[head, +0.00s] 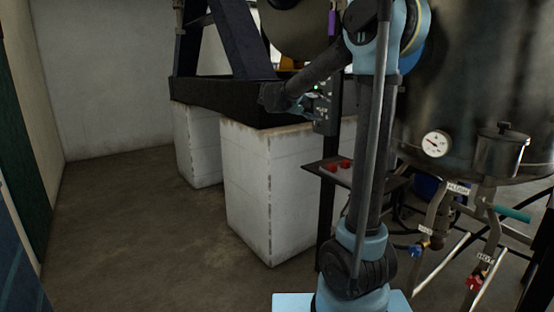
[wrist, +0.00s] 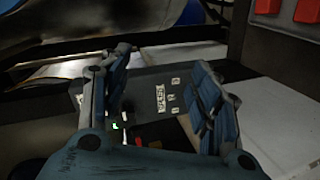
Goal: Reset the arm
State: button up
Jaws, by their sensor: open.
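My gripper (head: 300,106) is at the end of my raised, bent arm, close to a dark control panel (head: 326,108) on a post, in the head view. In the wrist view my gripper (wrist: 160,95) has its two blue-padded fingers spread apart, with nothing held between them. The panel (wrist: 150,92) shows beyond and between the fingers, with small labels, a green light and a red part. I cannot tell whether a fingertip touches the panel.
A small dark shelf (head: 345,172) with red items sits below the panel. White blocks (head: 245,190) carry a black frame (head: 225,97). A large dark tank (head: 470,80) with a gauge (head: 435,143), pipes and valves stands at right. The floor (head: 120,220) at left is clear.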

jog(key=s+d+f+m+g+y, duration=0.1)
jog(key=s+d+f+g+y, duration=0.2)
jog(key=s+f, duration=0.6)
jog(key=s+d+f+g+y, duration=0.15)
jog(key=s+d+f, duration=0.35)
jog(key=s, duration=0.8)
jog(key=s+a+f+m+y, duration=0.1)
jog(key=s+a+f+y, duration=0.2)
jog(key=s+f, duration=0.5)
jog(key=s+a+f+m+g+y, duration=0.1)
jog(key=s+a+f+y, duration=0.3)
jog(key=s+f, duration=0.5)
jog(key=s+y, duration=0.1)
jog(key=s, duration=0.2)
jog(key=shift+f, duration=0.3)
